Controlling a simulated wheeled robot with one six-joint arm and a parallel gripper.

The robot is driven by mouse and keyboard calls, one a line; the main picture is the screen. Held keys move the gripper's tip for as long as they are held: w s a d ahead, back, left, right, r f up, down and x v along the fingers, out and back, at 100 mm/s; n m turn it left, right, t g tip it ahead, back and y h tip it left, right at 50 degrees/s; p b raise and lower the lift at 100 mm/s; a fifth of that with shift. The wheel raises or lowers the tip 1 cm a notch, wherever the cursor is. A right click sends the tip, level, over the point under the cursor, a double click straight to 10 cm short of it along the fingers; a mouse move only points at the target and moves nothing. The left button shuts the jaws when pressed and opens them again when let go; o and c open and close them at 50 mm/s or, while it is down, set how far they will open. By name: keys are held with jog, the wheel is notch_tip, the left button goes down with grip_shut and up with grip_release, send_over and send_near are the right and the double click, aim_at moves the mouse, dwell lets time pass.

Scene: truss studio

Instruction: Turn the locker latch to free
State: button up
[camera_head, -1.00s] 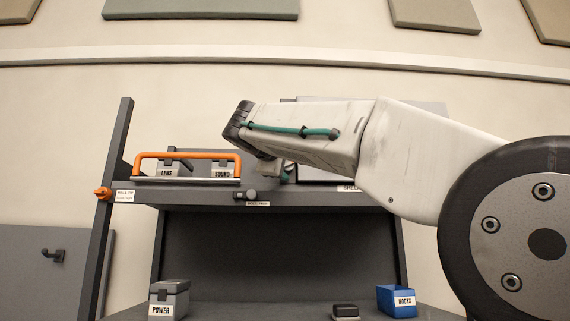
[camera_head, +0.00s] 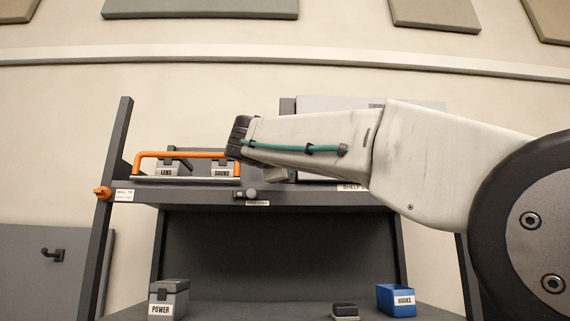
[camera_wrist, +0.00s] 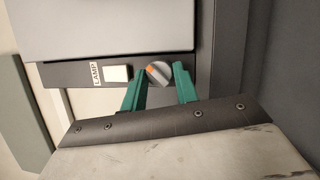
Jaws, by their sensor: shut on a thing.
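A round grey knob (camera_wrist: 159,74) with an orange mark sits on a dark strip below a grey panel (camera_wrist: 115,25) in the wrist view. It is the only latch-like part there; the label beside it reads LAMP. The orange mark is on the knob's upper left. My gripper (camera_wrist: 160,78) has its two green fingers on either side of the knob and is shut on it. In the head view my arm covers the fingers and the knob. A pale cabinet (camera_head: 340,103) shows partly behind my arm.
A white plate (camera_wrist: 117,73) is left of the knob. In the head view, an orange-handled carrier (camera_head: 189,154) stands on the shelf, left of my arm. Below are a grey POWER box (camera_head: 168,298), a small dark block (camera_head: 345,311) and a blue HOOKS bin (camera_head: 397,299).

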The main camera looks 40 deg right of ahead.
jog(key=shift+n+t, duration=0.3)
jog(key=shift+n, duration=0.6)
jog(key=shift+f, duration=0.1)
jog(key=o, duration=1)
jog(key=shift+c, duration=0.2)
jog(key=shift+a, duration=0.1)
jog(key=v, duration=0.7)
jog(key=shift+s+a+f, duration=0.15)
jog(key=shift+s+a, duration=0.05)
jog(key=shift+a, duration=0.05)
